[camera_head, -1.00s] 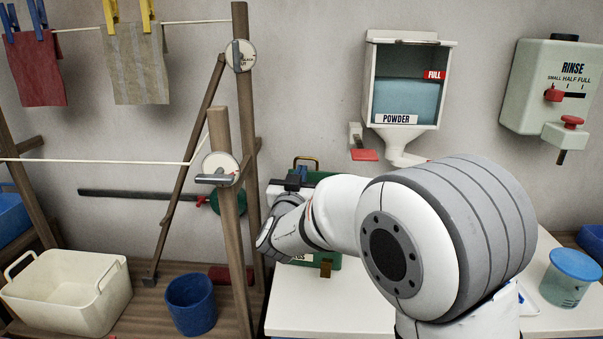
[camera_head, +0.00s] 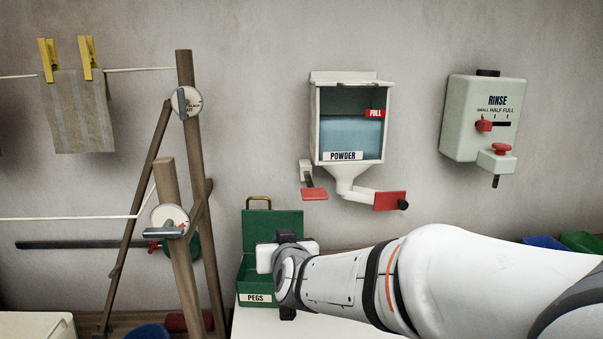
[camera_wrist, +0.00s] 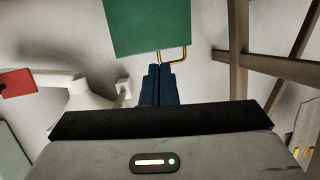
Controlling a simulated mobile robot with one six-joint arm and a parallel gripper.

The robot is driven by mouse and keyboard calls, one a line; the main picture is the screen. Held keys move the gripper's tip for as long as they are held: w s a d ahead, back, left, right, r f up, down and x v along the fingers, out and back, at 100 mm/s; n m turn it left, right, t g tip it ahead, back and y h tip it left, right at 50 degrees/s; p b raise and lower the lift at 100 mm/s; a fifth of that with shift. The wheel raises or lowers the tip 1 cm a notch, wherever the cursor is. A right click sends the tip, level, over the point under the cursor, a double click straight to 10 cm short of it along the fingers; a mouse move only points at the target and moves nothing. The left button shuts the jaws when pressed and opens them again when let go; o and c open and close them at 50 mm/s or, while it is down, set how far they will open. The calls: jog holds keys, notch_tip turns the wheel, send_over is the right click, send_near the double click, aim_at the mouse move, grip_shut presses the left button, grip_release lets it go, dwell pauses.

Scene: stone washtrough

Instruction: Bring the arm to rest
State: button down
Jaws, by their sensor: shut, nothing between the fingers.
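My arm reaches in from the lower right of the head view, with its wrist in front of the green PEGS box. The fingers are hidden in that view. In the wrist view my gripper (camera_wrist: 160,80) shows its two dark blue fingers pressed together, with nothing between them. The PEGS box (camera_head: 251,271) stands on the white top, its lid (camera_head: 272,230) raised. The green lid also shows at the top of the wrist view (camera_wrist: 148,25), with its brass handle beyond the fingertips.
Wooden line posts (camera_head: 176,225) with a pulley and cord stand left of the box. The powder dispenser (camera_head: 345,125) hangs on the wall above my arm, with red paddles below. The rinse dispenser (camera_head: 482,120) is further right. The wall between them is bare.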

jog(key=s+d+f+m+g+h+p, duration=0.1)
jog(key=s+d+g, duration=0.4)
jog(key=s+d, duration=0.5)
jog(key=s+d+f+m+g+h+p, duration=0.1)
jog(key=s+d+f+g+h+p, duration=0.1)
jog(key=s+d+g, duration=0.4)
jog(key=s+d+f+p, duration=0.1)
jog(key=s+d, duration=0.3)
jog(key=s, duration=0.3)
jog(key=shift+s+d+f+g+h+p, duration=0.2)
jog(key=shift+d+f+g+h+p, duration=0.1)
jog(key=shift+h, duration=0.1)
